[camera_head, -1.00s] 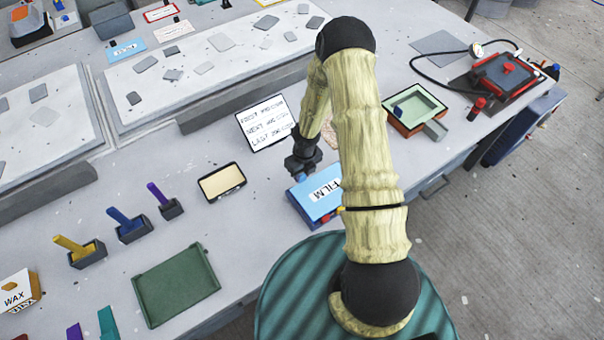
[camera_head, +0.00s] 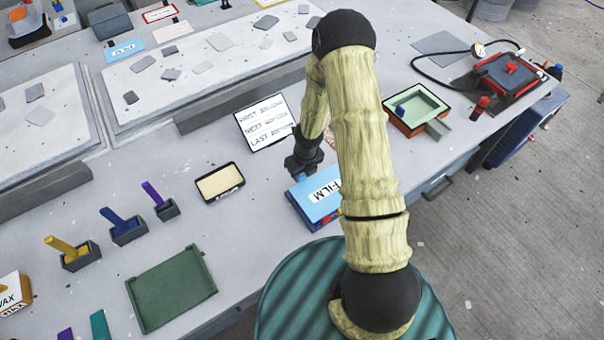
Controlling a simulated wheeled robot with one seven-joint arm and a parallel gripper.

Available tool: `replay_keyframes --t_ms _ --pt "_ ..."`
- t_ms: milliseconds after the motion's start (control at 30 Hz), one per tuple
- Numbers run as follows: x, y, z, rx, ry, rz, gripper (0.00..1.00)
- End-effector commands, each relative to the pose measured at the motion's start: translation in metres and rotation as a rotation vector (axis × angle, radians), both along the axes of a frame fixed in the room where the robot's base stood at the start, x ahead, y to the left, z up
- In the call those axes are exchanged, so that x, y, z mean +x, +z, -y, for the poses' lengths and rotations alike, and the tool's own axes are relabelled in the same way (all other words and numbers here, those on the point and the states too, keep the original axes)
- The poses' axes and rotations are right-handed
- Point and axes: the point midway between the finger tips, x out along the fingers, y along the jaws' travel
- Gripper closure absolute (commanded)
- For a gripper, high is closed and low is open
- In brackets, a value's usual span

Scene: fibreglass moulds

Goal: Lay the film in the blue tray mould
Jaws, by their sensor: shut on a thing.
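My dark gripper (camera_head: 302,172) is at the box's back left corner. It is shut on a small bluish piece, seemingly the film; the piece is mostly hidden, and I cannot tell whether it is clear of the box. I cannot make out a blue tray mould for sure. An orange-brown tray with a pale green inside (camera_head: 414,109) stands to the right of my arm and has a small blue block in it.
A white card with writing (camera_head: 264,122) lies behind my gripper. A dark-rimmed tan pad (camera_head: 220,182) and a green tray (camera_head: 172,288) lie to the left, with several brush-like tools in holders. A red device with a hose (camera_head: 507,75) stands at the right end.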

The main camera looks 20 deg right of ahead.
Motion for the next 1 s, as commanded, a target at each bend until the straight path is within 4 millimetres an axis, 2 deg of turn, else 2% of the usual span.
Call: replay_keyframes --t_ms 1000 --pt "-0.003 0.005 0.002 0.003 -0.001 0.006 1.0"
